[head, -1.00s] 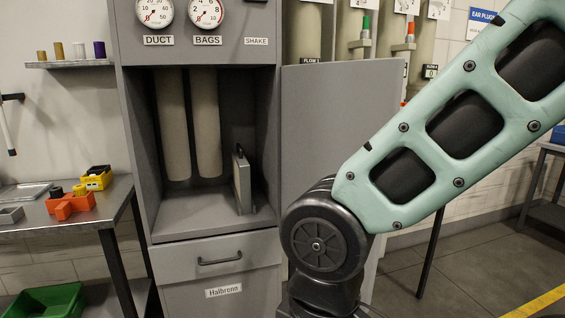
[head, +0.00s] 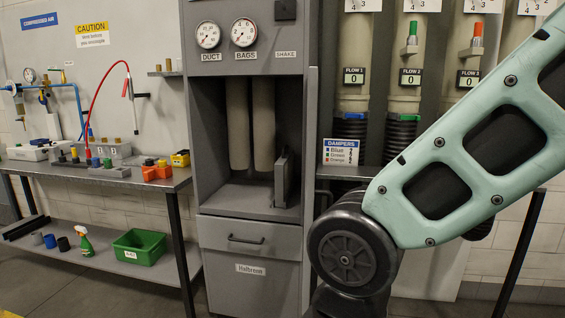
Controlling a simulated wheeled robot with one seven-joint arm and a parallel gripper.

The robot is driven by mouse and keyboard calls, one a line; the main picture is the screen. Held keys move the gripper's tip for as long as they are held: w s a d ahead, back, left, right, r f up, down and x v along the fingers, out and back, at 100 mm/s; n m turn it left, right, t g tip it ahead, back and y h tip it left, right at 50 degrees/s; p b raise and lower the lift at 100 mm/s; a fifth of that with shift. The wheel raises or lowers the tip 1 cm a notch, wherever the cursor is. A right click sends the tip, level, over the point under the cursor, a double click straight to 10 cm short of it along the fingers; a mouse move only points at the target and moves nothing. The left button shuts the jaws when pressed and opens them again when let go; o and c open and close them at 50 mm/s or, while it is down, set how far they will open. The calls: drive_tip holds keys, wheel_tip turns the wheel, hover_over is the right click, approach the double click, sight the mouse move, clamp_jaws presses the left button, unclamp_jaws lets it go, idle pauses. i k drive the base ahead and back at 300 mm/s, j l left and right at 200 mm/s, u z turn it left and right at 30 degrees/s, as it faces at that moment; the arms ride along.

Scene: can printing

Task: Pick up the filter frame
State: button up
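A thin grey panel, which looks like the filter frame (head: 283,180), stands upright inside the open grey cabinet (head: 203,130). It rests on the compartment floor close to the right wall, turned nearly edge-on to me. Two beige filter bags (head: 237,125) hang to its left. My arm comes in from the right and bends at a dark joint in front of the cabinet's right side. My gripper is outside the picture, so its state and hold are hidden.
The cabinet door stands open, nearly edge-on at the right side. A closed drawer (head: 245,234) sits below the compartment. A metal workbench (head: 120,182) with coloured parts is at left, a green crate (head: 139,247) on its lower shelf. Hoses and pipes stand at right.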

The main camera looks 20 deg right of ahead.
sight(284, 168)
drive_tip(key=k+l, duration=0.15)
drive_tip(key=l, duration=0.2)
drive_tip(key=k+l, duration=0.15)
drive_tip(key=l, duration=0.2)
drive_tip(key=i+j+z, duration=0.2)
drive_tip(key=j, duration=0.4)
drive_tip(key=i+j+z, duration=0.2)
drive_tip(key=j, duration=0.4)
drive_tip(key=i+j+z, duration=0.2)
drive_tip(key=j, duration=0.45)
drive_tip(key=i+j+z, duration=0.2)
drive_tip(key=j, duration=0.45)
drive_tip(key=j+z, duration=0.2)
drive_tip(key=j, duration=0.45)
